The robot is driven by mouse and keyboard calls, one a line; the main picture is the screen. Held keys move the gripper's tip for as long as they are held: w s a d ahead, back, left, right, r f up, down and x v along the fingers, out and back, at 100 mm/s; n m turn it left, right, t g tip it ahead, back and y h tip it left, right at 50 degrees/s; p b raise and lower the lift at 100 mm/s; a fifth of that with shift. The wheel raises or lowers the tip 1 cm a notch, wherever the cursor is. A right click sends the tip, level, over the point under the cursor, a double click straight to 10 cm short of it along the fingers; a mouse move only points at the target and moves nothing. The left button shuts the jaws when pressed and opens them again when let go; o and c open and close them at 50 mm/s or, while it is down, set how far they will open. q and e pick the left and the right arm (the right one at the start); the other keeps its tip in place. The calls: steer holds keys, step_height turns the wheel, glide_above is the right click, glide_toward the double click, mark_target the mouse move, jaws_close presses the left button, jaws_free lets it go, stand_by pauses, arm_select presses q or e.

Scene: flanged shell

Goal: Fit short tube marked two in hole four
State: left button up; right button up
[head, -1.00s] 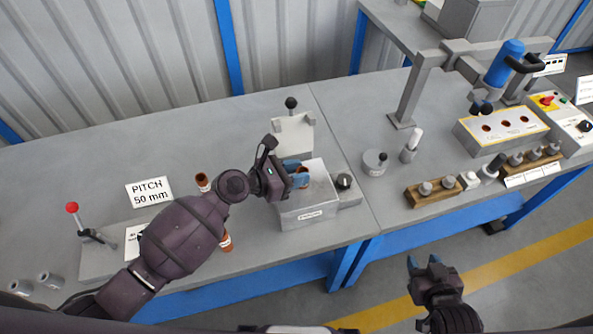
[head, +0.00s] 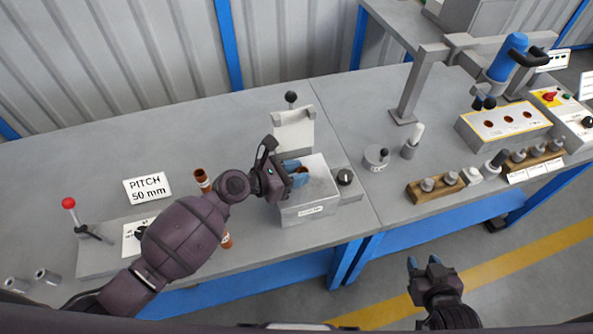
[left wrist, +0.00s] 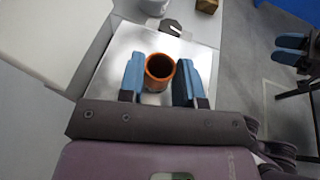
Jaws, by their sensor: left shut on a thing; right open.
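My left gripper (left wrist: 160,82) has its blue fingers on both sides of an orange-brown tube (left wrist: 159,66), open end facing the wrist camera. In the head view this gripper (head: 296,173) is at the top of a grey metal block (head: 305,206); I cannot tell whether the tube touches or enters it. No number shows on the held tube. Two other copper-coloured tubes, one behind (head: 202,178) and one in front (head: 227,241) of my left arm, are partly hidden by it. No hole marked four is readable. My right gripper (head: 424,264) is open and empty, in front of the bench.
A lever with a red ball (head: 69,203) is at the left. A wooden rack (head: 436,188) and a three-hole panel (head: 500,122) are at the right. The back-left bench is clear.

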arm_select(q)
steer(key=shift+f, duration=0.25)
steer(key=o, duration=1.1)
steer(key=v, duration=1.1)
steer(key=shift+d, duration=0.1)
